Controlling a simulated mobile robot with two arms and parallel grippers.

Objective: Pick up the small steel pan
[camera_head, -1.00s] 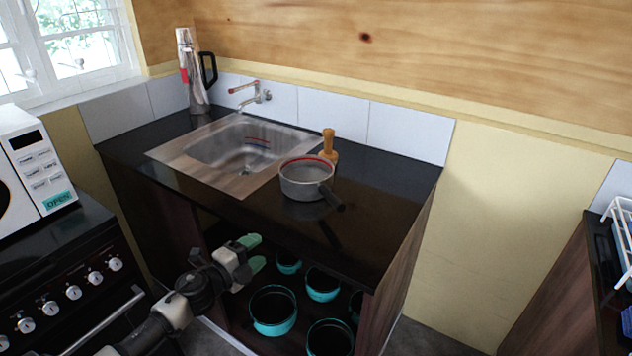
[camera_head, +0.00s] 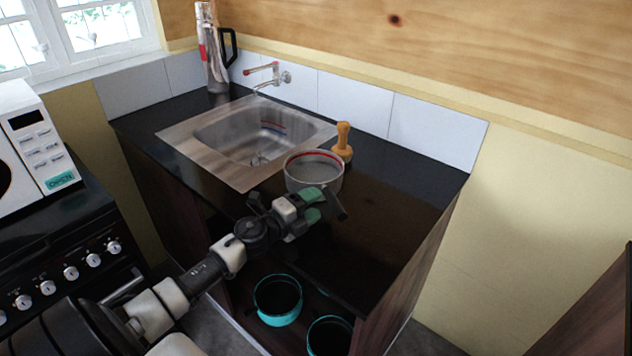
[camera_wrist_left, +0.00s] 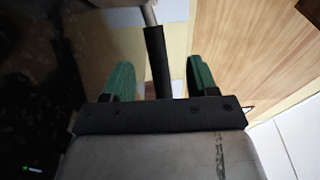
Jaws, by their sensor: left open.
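The small steel pan (camera_head: 312,169) stands on the black counter, at the front right corner of the sink. Its dark handle (camera_head: 337,207) points toward the front right. My left gripper (camera_head: 316,205) is in front of the pan, close to the handle, and hides part of the pan's lower side. In the left wrist view the black handle (camera_wrist_left: 157,62) lies between the two green fingertips (camera_wrist_left: 160,80), with a gap on each side. The left gripper is open. My right gripper does not show.
A wooden pestle-like tool (camera_head: 343,141) stands just behind the pan. The sink (camera_head: 205,160) is to its left, with a tap (camera_head: 270,77) behind. Teal pots (camera_head: 278,300) sit below the counter. The counter right of the pan (camera_head: 410,190) is clear.

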